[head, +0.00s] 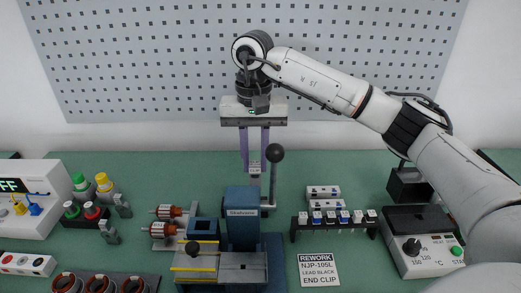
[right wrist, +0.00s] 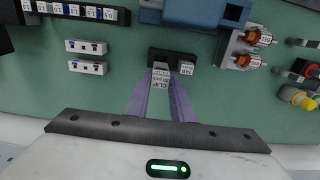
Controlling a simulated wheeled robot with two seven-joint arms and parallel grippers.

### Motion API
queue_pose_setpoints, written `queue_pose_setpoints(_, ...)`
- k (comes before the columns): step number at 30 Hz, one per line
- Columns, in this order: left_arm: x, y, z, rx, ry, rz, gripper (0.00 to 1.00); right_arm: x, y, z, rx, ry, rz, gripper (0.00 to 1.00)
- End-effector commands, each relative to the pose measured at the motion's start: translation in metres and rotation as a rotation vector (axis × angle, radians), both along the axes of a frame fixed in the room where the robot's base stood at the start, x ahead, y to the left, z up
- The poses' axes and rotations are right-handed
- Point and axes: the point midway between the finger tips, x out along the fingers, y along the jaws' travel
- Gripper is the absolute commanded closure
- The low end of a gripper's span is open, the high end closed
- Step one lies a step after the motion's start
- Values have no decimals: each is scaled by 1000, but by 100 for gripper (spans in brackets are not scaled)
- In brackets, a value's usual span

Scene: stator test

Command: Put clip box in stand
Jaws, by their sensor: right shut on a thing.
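My right gripper (head: 255,160) hangs upright behind the blue press, its two purple fingers shut on the clip box (head: 254,169). In the right wrist view the fingers close on the grey clip box (right wrist: 160,78), whose white label reads CLIP. The black stand (right wrist: 158,53) is just beyond the fingertips in that view. A second small grey box (right wrist: 187,68) with a label is at the stand's right part. I cannot tell whether the clip box touches the stand. In the head view the stand is hidden behind the press. My left gripper is not in view.
The blue press (head: 242,218) with its black-knobbed lever (head: 276,153) stands in front of the gripper. A black connector rack (head: 335,222) and a heater box (head: 422,250) are at right. Copper-wound rotors (head: 165,228) are at left. Green mat is free behind.

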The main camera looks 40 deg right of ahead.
Motion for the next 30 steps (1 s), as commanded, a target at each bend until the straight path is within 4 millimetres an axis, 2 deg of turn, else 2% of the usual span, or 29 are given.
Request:
queue_pose_setpoints(8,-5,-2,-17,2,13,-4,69,0,1,-19,0,0,-1,100)
queue_pose_setpoints(14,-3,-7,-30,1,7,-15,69,0,0,-43,0,-1,0,100)
queue_pose_setpoints(18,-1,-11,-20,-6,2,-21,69,0,0,-39,1,-3,0,100)
queue_pose_setpoints(30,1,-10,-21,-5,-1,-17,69,0,1,-43,0,-1,0,100)
